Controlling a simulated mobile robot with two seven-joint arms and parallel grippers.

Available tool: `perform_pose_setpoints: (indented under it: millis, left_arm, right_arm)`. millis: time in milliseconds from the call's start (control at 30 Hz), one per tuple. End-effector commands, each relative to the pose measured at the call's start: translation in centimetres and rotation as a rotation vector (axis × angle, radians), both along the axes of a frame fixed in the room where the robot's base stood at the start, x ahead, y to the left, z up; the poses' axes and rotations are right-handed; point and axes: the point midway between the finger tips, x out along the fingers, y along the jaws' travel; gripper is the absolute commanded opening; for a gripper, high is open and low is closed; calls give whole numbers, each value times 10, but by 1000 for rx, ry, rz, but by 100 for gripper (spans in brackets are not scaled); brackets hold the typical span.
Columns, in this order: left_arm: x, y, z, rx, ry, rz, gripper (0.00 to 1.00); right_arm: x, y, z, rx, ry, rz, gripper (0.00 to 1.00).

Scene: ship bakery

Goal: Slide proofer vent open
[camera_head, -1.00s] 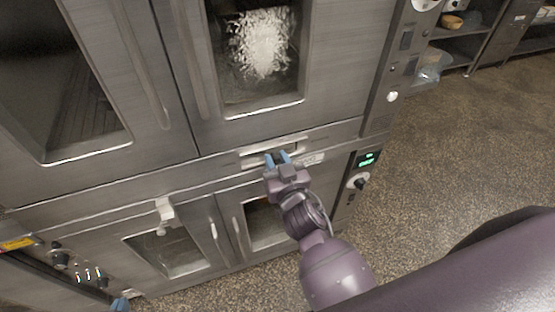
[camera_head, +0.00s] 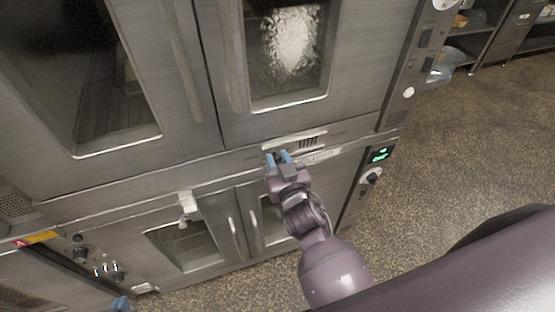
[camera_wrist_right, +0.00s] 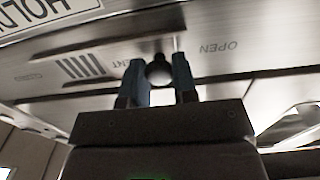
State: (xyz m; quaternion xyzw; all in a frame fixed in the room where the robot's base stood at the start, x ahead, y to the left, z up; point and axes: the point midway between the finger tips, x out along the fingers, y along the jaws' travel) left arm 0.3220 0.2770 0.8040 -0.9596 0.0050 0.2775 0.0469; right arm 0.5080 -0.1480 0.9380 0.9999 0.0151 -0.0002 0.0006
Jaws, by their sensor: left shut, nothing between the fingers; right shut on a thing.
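The proofer vent (camera_head: 308,142) is a slotted recess in the steel strip below the upper doors; its dark slots show right of my right gripper. My right gripper (camera_head: 278,157) is shut on the vent's small dark round knob (camera_wrist_right: 158,72), at the recess's left part in the head view. In the right wrist view, the slots (camera_wrist_right: 85,66) lie left of the knob. The upside-down OPEN label (camera_wrist_right: 218,47) is on the knob's right and CLOSED is far left. My left gripper (camera_head: 122,303) shows only a blue fingertip at the bottom edge and is shut, empty.
Upper oven doors with windows (camera_head: 290,50) and vertical handles stand above the strip. Lower doors with handles (camera_head: 236,232) and a projecting metal latch (camera_head: 187,206) are below. A green display (camera_head: 381,154) and dial are at right. Speckled floor is open at right.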

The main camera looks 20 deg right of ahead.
Motion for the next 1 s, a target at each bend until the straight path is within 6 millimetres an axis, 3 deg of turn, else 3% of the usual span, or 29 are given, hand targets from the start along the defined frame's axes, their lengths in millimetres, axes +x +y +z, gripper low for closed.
perform_pose_setpoints:
  millis: [133, 167, 300, 667, 1000]
  left_arm:
    - [0, 0, 0, -1, 0, 1, 0]
    - [0, 0, 0, -1, 0, 1, 0]
    - [1, -1, 0, -2, -1, 0, 0]
    - [4, -2, 2, -2, -8, -2, 0]
    - [5, -2, 0, -1, -9, -2, 0]
  right_arm:
    - [0, 4, -1, 5, 0, 8, 0]
    - [0, 5, -1, 5, 0, 8, 28]
    - [0, 4, 0, 5, 0, 7, 49]
    - [-3, 2, -1, 3, 1, 4, 51]
    - [-45, 1, -2, 5, 2, 4, 51]
